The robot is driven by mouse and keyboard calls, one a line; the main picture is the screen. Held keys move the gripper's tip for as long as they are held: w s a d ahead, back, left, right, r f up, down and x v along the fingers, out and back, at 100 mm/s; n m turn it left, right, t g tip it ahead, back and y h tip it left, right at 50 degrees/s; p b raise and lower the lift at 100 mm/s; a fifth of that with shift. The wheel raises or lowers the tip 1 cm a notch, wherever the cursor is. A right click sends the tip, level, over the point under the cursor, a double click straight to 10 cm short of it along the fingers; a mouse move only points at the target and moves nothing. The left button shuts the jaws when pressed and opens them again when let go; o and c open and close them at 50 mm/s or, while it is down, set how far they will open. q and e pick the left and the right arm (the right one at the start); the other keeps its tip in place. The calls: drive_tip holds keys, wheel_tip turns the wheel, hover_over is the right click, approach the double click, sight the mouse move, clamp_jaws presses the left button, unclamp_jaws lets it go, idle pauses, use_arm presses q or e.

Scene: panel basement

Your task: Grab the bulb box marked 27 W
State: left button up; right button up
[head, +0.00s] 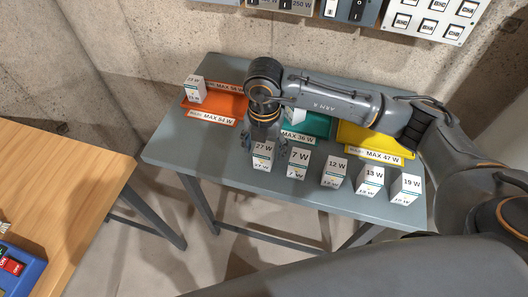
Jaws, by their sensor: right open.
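The bulb box marked 27 W (262,154) stands upright on the grey table, leftmost in the front row of white boxes. My right gripper (270,150) points down right at this box, over and behind its top. It is open, and its fingers are partly hidden behind the box, so I cannot tell whether they touch it. My left gripper does not show.
Boxes marked 7 W (298,160), 12 W (335,172), 13 W (369,180) and 19 W (405,188) stand to the right. Behind are an orange tray (211,118) holding a box (195,88), a teal tray (318,125) and a yellow tray (362,140). A wooden table (60,180) is left.

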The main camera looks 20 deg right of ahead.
drive_tip(key=c, duration=1.2)
drive_tip(key=shift+r, duration=0.1)
drive_tip(key=shift+c, duration=0.2)
